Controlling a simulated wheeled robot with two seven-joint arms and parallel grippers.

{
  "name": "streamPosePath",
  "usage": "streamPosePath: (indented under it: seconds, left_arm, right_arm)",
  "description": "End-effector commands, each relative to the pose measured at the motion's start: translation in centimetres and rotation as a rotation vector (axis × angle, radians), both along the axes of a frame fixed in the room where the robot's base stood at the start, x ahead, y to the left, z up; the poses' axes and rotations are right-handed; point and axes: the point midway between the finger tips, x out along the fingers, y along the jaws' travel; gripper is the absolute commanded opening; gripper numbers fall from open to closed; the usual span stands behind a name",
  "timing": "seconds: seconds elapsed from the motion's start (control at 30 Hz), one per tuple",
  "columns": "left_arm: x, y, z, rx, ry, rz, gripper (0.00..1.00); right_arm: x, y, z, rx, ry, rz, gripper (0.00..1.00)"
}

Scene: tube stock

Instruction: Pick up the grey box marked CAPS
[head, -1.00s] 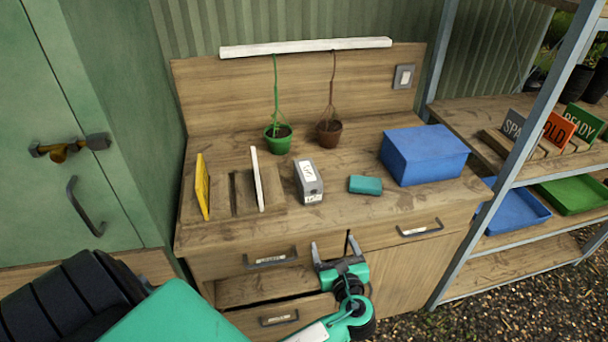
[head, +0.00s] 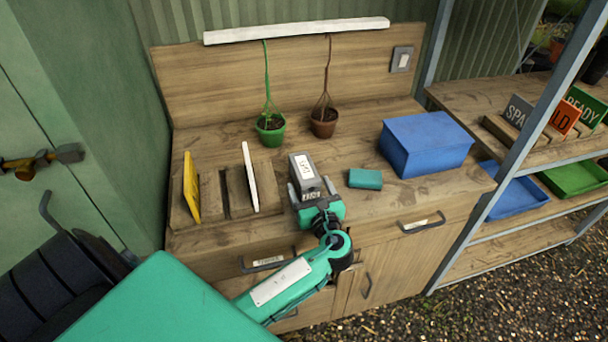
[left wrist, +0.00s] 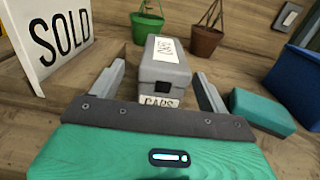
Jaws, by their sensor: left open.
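The grey box marked CAPS (head: 305,171) stands on the wooden bench, with a white label on its top. In the left wrist view the box (left wrist: 165,77) shows its CAPS label on the near face. My left gripper (head: 308,190) is at the near end of the box. Its fingers are open, one to each side of the box's near part, and in the left wrist view gaps show between the fingers (left wrist: 160,88) and the box. The box rests on the bench top. My right gripper is not in view.
A teal block (head: 365,179) lies close right of the box, and a blue box (head: 426,145) stands beyond it. A white SOLD sign (head: 250,177) and a yellow card (head: 191,187) stand in wooden holders to the left. Green (head: 270,130) and brown (head: 323,122) pots stand behind.

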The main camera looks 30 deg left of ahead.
Motion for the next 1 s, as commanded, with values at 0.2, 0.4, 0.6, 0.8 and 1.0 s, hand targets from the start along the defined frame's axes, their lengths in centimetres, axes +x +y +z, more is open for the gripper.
streamPosePath:
  seconds: [0.2, 0.4, 0.6, 0.8, 1.0]
  left_arm:
    - [2.0, 2.0, 1.1, 0.003, -0.001, 0.002, 0.78]
    - [3.4, 3.6, 0.8, 0.001, 0.000, 0.000, 0.78]
    - [3.6, 3.8, 0.7, -0.001, 0.001, 0.000, 0.78]
    - [3.6, 3.8, 0.7, 0.000, 0.000, 0.000, 0.51]
    - [3.6, 3.8, 0.8, 0.000, -0.001, 0.000, 0.22]
  right_arm:
    - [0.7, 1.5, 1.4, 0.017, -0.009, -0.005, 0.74]
    - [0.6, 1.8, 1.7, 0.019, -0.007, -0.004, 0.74]
    - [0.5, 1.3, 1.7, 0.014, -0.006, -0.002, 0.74]
    - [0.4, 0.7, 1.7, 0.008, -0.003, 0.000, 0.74]
    - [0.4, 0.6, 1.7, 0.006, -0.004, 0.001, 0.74]
